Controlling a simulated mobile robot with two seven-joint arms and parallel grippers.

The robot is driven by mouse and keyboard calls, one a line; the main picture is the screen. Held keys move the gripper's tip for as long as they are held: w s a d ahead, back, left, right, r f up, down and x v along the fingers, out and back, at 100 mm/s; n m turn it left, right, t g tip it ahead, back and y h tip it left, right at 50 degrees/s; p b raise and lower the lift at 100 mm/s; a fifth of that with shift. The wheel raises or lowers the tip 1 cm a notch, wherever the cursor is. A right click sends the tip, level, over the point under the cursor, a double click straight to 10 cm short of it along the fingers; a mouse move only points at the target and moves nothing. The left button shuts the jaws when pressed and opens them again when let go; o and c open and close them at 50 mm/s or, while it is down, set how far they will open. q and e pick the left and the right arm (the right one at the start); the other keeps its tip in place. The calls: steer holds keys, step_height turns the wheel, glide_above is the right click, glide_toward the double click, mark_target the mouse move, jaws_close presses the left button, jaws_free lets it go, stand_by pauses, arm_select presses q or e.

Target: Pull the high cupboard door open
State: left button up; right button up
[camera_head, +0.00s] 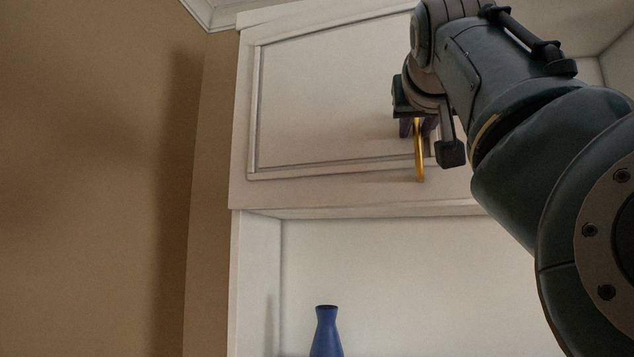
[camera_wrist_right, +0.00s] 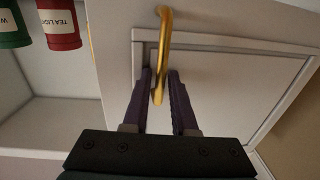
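The high cupboard door (camera_head: 330,95) is a pale framed panel at the upper middle of the head view. It looks shut, flush with the white front around it. Its gold handle (camera_head: 419,160) hangs near the door's lower right. My right gripper (camera_head: 418,125) is at this handle. In the right wrist view, the purple fingers of the right gripper (camera_wrist_right: 160,80) stand close on both sides of the gold handle (camera_wrist_right: 165,25) and look shut on it. The door panel (camera_wrist_right: 225,85) fills the right of that view. My right arm hides the door's right part. My left gripper is out of view.
A blue vase (camera_head: 326,333) stands in the open niche below the door. A red tin labelled TEA LIGHT (camera_wrist_right: 60,25) and a green tin (camera_wrist_right: 12,25) show in the right wrist view. A bare brown wall (camera_head: 90,180) lies left of the cupboard.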

steer(key=shift+c, duration=0.3)
jaws_close()
stand_by(1.1)
